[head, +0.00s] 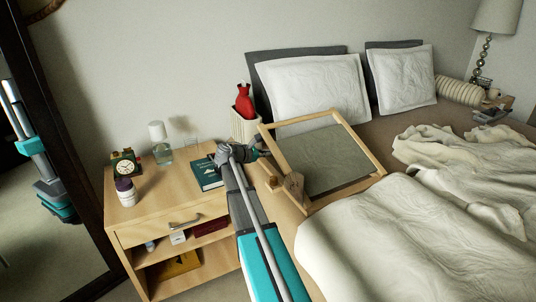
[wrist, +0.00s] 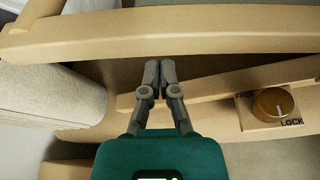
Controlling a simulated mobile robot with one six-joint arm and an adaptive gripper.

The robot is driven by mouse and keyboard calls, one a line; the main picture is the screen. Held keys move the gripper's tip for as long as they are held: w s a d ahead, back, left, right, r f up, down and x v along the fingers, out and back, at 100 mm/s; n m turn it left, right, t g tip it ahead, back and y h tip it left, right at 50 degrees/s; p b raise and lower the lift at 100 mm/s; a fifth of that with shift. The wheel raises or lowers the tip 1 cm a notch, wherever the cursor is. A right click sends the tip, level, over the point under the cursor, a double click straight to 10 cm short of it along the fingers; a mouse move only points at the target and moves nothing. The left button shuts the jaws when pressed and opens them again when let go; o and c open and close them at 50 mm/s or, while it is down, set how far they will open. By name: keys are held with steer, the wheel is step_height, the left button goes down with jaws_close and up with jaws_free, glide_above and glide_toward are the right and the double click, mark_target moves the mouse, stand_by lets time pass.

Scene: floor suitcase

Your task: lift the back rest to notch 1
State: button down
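The back rest (head: 335,160) is a pale wooden frame with a grey panel. It stands tilted on the bed, in front of the pillows. My gripper (head: 259,149) is at its left side in the head view. In the wrist view my gripper (wrist: 160,68) has its two fingers together, with nothing seen between them. The fingertips are just below a wooden rail of the back rest (wrist: 200,30); I cannot tell whether they touch it. A brass knob (wrist: 272,105) on a wooden plate marked FREE and LOCK is to the right. Its setting is unclear. I cannot make out the notches.
A red bottle (head: 244,101) stands in a bin behind my gripper. Rumpled bedding (head: 410,240) covers the bed at right.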

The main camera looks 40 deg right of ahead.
steer(key=p+v, duration=0.2)
steer(key=v, duration=0.7)
steer(key=shift+s+a, duration=0.15)
stand_by(0.4)
steer(key=s+a+f+m+y, duration=0.45)
steer(key=s+a, duration=0.25)
steer(key=a, duration=0.4)
steer(key=s+a+f+m+y, duration=0.45)
steer(key=s+a, duration=0.25)
steer(key=a, duration=0.3)
steer(key=s+a+f+m+y, duration=0.4)
steer(key=s+a+y, duration=0.2)
steer(key=a, duration=0.5)
step_height(320, 180, up, 31)
steer(key=p, duration=3.1)
steer(key=shift+d+h, duration=0.2)
steer(key=shift+h, duration=0.1)
